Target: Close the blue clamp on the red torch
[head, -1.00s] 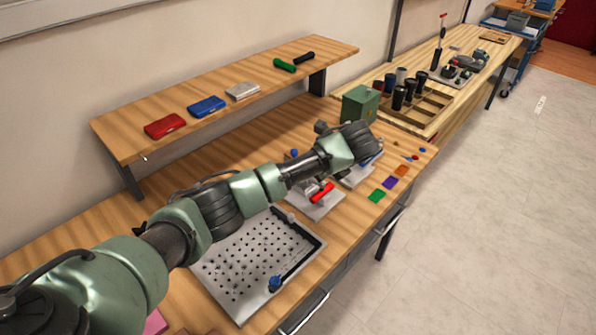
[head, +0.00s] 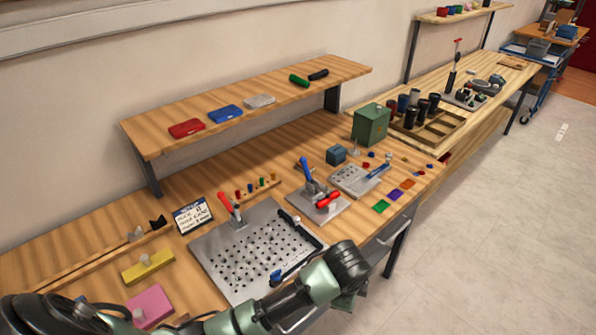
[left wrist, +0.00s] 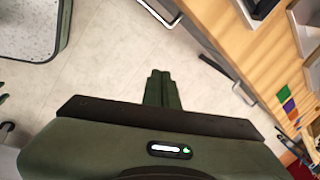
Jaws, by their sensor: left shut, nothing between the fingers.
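The blue clamp (head: 306,172) stands on a small metal plate (head: 326,212) near the middle of the bench. Its blue handle points up and leans slightly. The red torch (head: 328,200) lies at the front of the clamp on the same plate. Whether the clamp's jaw touches it is too small to tell. My left gripper (head: 345,301) is low in the head view, at the bench's front edge, apart from the clamp and nearer the camera. In the left wrist view its fingers (left wrist: 162,77) are together and empty, above the floor. My right gripper is out of view.
A perforated plate (head: 225,272) with a red-handled clamp (head: 229,207) lies left of the torch. A blue-grey block (head: 336,154), a green box (head: 370,124) and another plate (head: 343,181) stand behind and right. A shelf (head: 155,140) runs along the back.

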